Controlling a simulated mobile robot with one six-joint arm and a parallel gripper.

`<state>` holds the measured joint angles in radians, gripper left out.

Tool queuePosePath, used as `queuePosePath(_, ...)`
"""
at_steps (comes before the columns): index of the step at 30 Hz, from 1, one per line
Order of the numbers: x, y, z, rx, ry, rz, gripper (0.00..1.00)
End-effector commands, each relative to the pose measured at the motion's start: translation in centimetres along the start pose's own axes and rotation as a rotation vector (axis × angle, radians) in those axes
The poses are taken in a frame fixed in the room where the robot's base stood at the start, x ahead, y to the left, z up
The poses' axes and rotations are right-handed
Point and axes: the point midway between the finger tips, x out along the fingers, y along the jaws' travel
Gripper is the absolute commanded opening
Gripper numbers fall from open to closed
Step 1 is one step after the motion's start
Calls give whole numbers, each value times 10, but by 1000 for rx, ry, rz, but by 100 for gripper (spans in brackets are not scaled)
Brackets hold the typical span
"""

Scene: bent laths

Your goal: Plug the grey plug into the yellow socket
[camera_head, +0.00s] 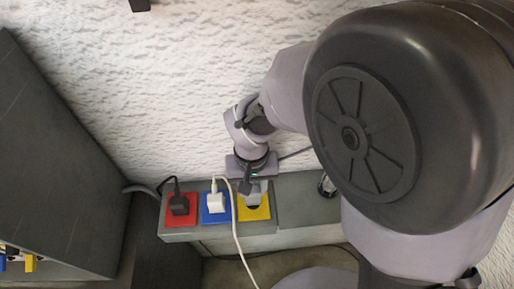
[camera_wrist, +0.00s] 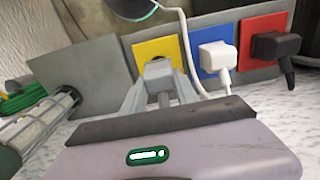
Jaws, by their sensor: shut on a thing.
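The yellow socket (camera_wrist: 146,48) is a square plate on the grey block, and its yellow surface also shows in the head view (camera_head: 263,213). My gripper (camera_wrist: 158,78) is shut on the grey plug (camera_wrist: 158,68), directly in front of the yellow plate. The plug's front end faces the plate. The fingers and plug hide the middle of the socket, so I cannot tell whether the plug is in it or just short of it. In the head view my gripper (camera_head: 254,196) covers the upper part of the yellow plate.
A white plug (camera_head: 215,202) sits in the blue socket (camera_head: 216,218) beside the yellow one, its white cord hanging close to my gripper. A black plug (camera_head: 179,204) sits in the red socket (camera_head: 181,221).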

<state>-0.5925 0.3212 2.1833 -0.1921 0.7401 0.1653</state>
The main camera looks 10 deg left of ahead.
Motion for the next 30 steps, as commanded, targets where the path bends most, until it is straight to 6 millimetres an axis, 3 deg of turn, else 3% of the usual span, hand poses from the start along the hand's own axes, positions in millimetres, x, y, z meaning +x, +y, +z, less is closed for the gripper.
queuePosePath(7,21,0,0,0,0,0,0)
queuePosePath(30,21,0,0,0,0,0,0)
